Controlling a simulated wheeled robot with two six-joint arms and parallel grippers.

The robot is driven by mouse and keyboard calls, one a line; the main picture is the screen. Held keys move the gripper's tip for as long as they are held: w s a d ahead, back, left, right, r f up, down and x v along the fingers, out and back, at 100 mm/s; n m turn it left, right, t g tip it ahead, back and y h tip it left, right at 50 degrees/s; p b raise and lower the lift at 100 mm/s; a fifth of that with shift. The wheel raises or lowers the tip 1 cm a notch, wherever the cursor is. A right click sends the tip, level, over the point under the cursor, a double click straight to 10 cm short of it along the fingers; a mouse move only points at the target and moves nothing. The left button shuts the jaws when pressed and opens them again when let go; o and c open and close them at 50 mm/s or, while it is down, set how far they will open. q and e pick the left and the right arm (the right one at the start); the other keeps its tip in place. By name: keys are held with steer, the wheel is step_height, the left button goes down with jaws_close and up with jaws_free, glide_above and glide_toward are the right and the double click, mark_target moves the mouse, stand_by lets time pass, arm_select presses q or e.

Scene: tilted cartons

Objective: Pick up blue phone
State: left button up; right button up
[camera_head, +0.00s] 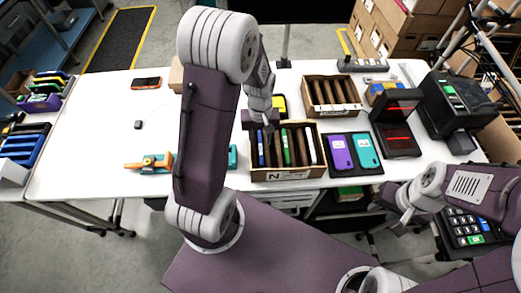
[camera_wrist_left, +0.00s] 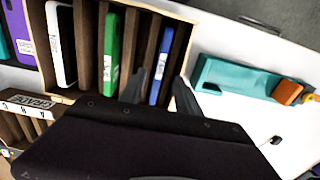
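The blue phone (camera_wrist_left: 162,66) stands on edge in the end slot of a divided wooden carton (camera_wrist_left: 207,17) in the left wrist view. In the head view a thin strip of the blue phone (camera_head: 261,148) shows at the left end of the carton (camera_head: 287,174). My left gripper (camera_head: 263,128) is over that end of the carton. In the left wrist view the two fingers of my left gripper (camera_wrist_left: 160,82) are spread, one on each side of the blue phone, with no clear contact. My right gripper (camera_head: 378,205) is at the right, near the table's front edge; its fingers are unclear.
A green phone (camera_wrist_left: 113,48) and a white phone (camera_wrist_left: 61,44) stand in other slots, between brown dividers. A teal holder (camera_wrist_left: 236,80) lies beside the carton. Purple (camera_head: 340,152) and teal (camera_head: 366,152) phones lie right of it. A second carton (camera_head: 332,97) stands behind. The table's left is mostly clear.

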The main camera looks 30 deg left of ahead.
mark_target(261, 146)
arm_select(q)
step_height(261, 146, down, 4)
steer(key=shift+r, duration=0.1)
steer(key=shift+w+f, duration=0.2)
steer(key=shift+w, duration=0.05)
steer(key=shift+s+r, duration=0.15)
steer(key=shift+s, duration=0.05)
jaws_close()
steer(key=shift+w, duration=0.1)
